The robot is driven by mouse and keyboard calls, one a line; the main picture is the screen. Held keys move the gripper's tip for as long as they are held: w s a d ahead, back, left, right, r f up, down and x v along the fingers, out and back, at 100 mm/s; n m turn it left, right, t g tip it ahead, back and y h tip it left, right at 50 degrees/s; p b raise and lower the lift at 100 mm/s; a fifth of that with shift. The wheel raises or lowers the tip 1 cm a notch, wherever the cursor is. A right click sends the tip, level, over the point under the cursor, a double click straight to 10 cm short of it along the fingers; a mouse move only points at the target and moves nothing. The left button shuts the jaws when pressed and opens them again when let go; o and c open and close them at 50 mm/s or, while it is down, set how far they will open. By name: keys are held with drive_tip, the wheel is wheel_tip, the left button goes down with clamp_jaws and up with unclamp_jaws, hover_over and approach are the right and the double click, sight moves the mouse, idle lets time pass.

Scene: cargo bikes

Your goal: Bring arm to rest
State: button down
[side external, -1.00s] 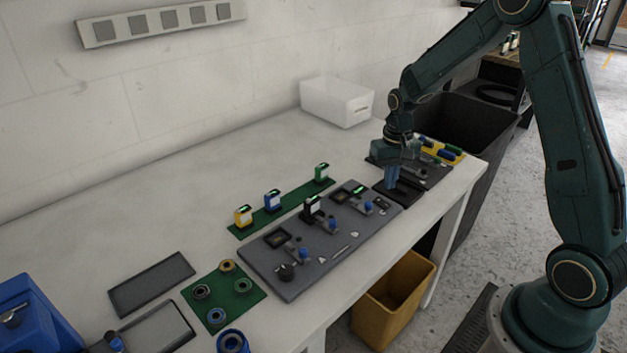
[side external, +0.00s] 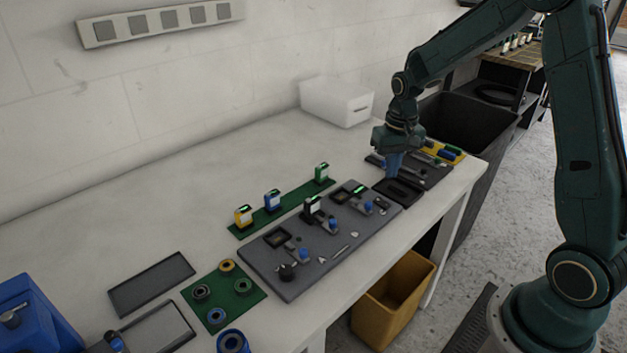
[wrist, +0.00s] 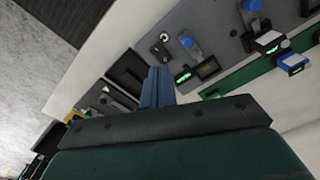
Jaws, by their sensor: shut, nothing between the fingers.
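My gripper (side external: 394,163) has blue fingers, pointing down, shut with nothing between them. It hangs above the far right part of the workbench, over the back edge of a small black tray (side external: 411,201). In the wrist view the closed blue fingers (wrist: 157,88) show in the middle, with part of the black tray (wrist: 118,81) beside them. The fingertips look apart from the tray, though the exact height is hard to tell.
A grey fixture board (side external: 290,286) lies left of the tray; a green strip (side external: 297,208) with several small devices is behind it. A tool mat (side external: 433,178) sits right of my gripper. A white box (side external: 338,103) stands behind. The bench's back left is clear.

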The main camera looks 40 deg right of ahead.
drive_tip(key=s+a+r+n+t, duration=0.1)
drive_tip(key=s+a+r, duration=0.3)
drive_tip(key=r, duration=0.3)
drive_tip(key=s+a+r+n+t, duration=0.1)
drive_tip(key=s+a+r+n, duration=0.1)
drive_tip(key=s+a+r, duration=0.3)
drive_tip(key=s+a+r+n+t, duration=0.1)
drive_tip(key=s+a+r, duration=0.1)
drive_tip(key=s, duration=0.4)
drive_tip(key=s+a+r+n+t, duration=0.1)
drive_tip(key=s+a+r+t, duration=0.1)
drive_tip(key=s, duration=0.5)
drive_tip(key=shift+s+r+n, duration=0.2)
drive_tip(key=shift+r+n, duration=0.1)
drive_tip(key=shift+r, duration=0.35)
